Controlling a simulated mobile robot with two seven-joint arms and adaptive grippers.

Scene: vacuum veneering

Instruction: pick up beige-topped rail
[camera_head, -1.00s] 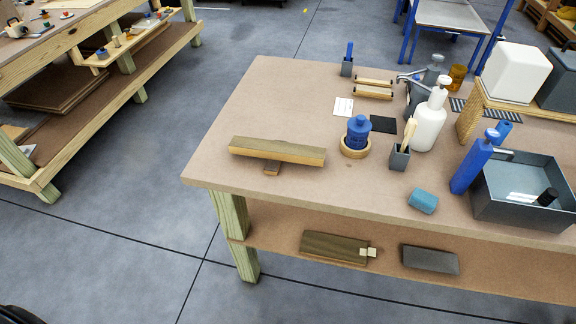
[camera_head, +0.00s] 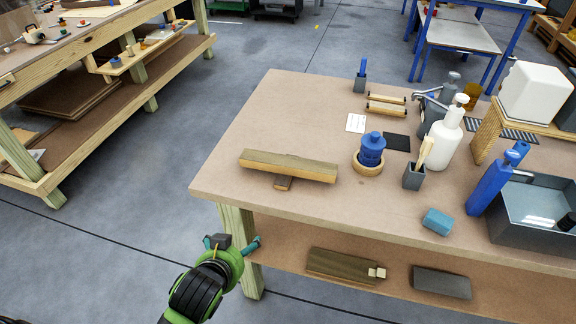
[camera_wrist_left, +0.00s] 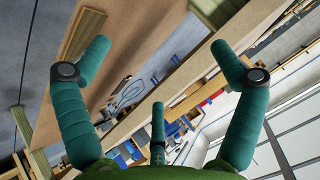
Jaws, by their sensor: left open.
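A long wooden rail (camera_head: 288,165) lies near the left front of the workbench top, with an olive-brown top and a paler front side. My left gripper (camera_head: 232,243) is beside the bench's front left leg, below the top and apart from the rail. Its teal fingers are spread and empty in the left wrist view (camera_wrist_left: 160,75). My right gripper is not in view.
The workbench (camera_head: 225,178) has a front edge above my left gripper. A blue stacked piece in a wooden ring (camera_head: 368,168), a grey brush holder (camera_head: 414,178), a white bottle (camera_head: 440,140) and a blue sponge (camera_head: 437,221) stand right of the rail. The lower shelf (camera_head: 285,245) holds blocks.

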